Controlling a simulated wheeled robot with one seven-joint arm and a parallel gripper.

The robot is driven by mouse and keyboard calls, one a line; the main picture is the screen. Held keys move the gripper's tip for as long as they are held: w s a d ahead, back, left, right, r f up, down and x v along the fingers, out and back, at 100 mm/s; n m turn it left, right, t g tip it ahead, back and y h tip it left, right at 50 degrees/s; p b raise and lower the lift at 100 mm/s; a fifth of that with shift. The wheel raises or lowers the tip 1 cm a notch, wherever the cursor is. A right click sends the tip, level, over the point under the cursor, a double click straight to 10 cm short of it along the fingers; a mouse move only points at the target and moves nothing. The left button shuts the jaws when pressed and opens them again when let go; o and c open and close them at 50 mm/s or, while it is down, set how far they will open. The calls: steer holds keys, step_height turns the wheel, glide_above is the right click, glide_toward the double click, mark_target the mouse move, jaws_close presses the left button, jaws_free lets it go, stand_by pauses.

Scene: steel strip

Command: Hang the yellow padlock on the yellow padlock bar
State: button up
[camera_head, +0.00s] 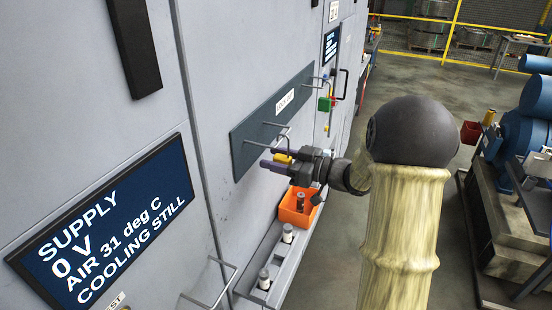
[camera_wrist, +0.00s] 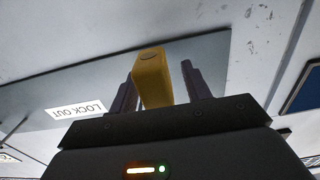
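A yellow padlock (camera_head: 283,158) is between the fingers of my gripper (camera_head: 277,160), in front of the grey lockout board (camera_head: 245,152). In the wrist view, the yellow padlock (camera_wrist: 152,78) stands between the two dark fingers (camera_wrist: 158,92). The left finger looks close against it; a narrow gap seems to show on the right, so I cannot tell whether it is clamped. Another bar (camera_head: 312,77) is farther right.
A green padlock (camera_head: 325,104) hangs near the board's far end. An orange bin (camera_head: 298,208) stands on a ledge below my gripper, with small cylindrical items (camera_head: 264,279) nearer. A wire handle (camera_head: 222,281) juts from the cabinet.

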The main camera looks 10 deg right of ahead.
steer(key=b+v, duration=0.5)
steer(key=v, duration=1.2)
steer(key=shift+d+b, duration=0.15)
steer(key=shift+b, duration=0.25)
steer(key=shift+f, duration=0.15)
steer(key=w+a+f+m+t+h, duration=0.2)
steer(key=w+f+m+t+h, duration=0.3)
steer(key=w+m+h, duration=0.55)
steer(key=s+a+f+g+h, duration=0.1)
steer(key=s+a+f+g, duration=0.2)
steer(key=s, duration=0.4)
steer(key=s+a+f+g+h, duration=0.1)
steer(key=s+a+f+g, duration=0.3)
steer(key=s+f, duration=0.3)
steer(key=s+a+f+g+h, duration=0.2)
steer(key=s+a+f+g, duration=0.2)
steer(key=s, duration=0.4)
steer(key=shift+s+f+g, duration=0.25)
steer(key=shift+f+g, duration=0.65)
steer(key=shift+f, duration=0.05)
